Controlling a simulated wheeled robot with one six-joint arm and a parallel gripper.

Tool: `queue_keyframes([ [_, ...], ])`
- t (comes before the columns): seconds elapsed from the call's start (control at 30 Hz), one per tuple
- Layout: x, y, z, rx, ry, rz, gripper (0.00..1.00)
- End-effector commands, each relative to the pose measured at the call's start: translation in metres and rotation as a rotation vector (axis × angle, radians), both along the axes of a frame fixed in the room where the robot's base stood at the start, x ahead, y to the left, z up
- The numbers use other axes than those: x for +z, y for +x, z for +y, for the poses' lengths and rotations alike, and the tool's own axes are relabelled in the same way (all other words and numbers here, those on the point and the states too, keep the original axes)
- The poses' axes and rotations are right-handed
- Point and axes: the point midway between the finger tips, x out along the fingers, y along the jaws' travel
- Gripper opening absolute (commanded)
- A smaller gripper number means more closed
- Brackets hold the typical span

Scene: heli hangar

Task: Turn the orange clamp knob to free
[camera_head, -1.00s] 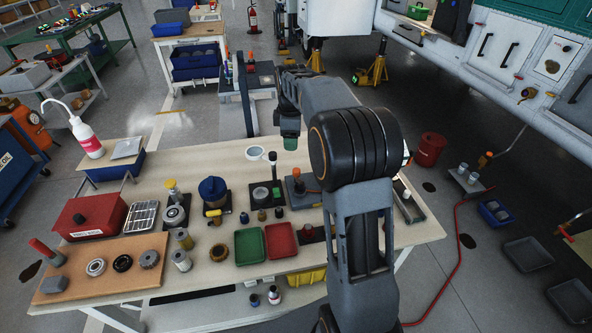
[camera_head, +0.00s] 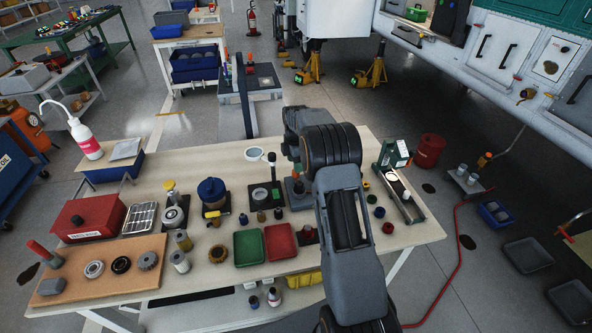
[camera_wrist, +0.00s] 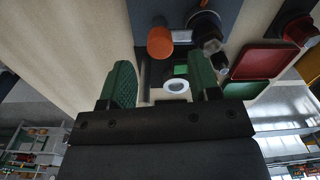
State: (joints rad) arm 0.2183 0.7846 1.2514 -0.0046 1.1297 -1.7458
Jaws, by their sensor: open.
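No finger touches the knob as far as I can see. In the head view the fingers are mostly hidden by my arm.
Between the fingers are a small green block (camera_wrist: 181,70) and a pale ring (camera_wrist: 176,87). A green tray (camera_head: 249,247) and a red tray (camera_head: 280,242) lie to the left of my arm. A rail-like fixture (camera_head: 405,200) stands at the table's right.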

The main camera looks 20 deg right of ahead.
Motion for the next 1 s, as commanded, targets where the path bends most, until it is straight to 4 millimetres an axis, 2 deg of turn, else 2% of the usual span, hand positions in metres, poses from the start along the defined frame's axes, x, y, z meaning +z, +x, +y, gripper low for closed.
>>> queue_keyframes([
  [0.1, -0.017, -0.001, 0.0, 0.0, 0.0, 0.001, 0.57],
  [0.3, -0.034, -0.001, 0.0, -0.001, 0.0, 0.0, 0.57],
  [0.7, -0.039, -0.001, 0.0, -0.001, 0.0, -0.001, 0.57],
  [0.77, -0.039, -0.001, 0.0, -0.001, 0.0, -0.001, 0.53],
  [1.0, -0.039, -0.001, 0.0, -0.001, 0.0, -0.001, 0.3],
])
